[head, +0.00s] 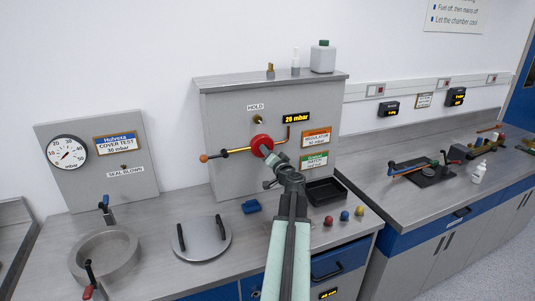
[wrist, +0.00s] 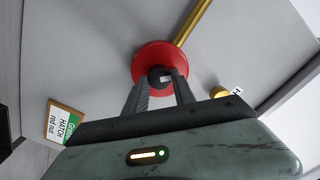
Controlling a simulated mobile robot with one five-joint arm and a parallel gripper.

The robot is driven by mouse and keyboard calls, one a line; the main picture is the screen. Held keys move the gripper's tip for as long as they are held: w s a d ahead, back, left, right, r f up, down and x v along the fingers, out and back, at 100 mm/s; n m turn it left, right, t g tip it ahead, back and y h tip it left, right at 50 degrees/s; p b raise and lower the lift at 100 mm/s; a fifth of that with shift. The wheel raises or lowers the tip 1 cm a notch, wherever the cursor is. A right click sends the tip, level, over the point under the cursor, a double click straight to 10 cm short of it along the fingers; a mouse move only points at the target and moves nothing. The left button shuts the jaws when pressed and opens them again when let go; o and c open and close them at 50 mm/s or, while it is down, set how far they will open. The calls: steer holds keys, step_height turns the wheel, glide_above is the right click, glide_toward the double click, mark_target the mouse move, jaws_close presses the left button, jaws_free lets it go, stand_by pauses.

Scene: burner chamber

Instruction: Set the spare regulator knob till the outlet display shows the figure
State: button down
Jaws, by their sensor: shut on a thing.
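The red regulator knob (head: 261,144) sits on the upright grey panel (head: 228,124), on a brass pipe. My gripper (head: 269,157) reaches up to it from below right. In the wrist view my gripper (wrist: 160,80) has its two fingers closed on the middle of the red knob (wrist: 152,57), and the fingers partly hide that middle. The outlet display (head: 296,118) above right of the knob reads 26 mbar in yellow. An orange regulator sign (head: 316,138) hangs to the right; its figure is too small to read surely.
A green hatch sign (head: 314,160) is below the orange one. A brass knob (head: 259,119) sits under the HOLD label. The bench holds a round lid (head: 202,240), a black tray (head: 324,191) and several small coloured knobs. A dial board (head: 97,158) stands left.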

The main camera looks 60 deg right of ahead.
steer(key=shift+m, duration=0.4)
steer(key=c, duration=1)
jaws_free()
steer(key=shift+c, duration=0.2)
steer(key=v, duration=0.7)
steer(key=shift+s+a, duration=0.25)
steer(key=shift+a, duration=0.05)
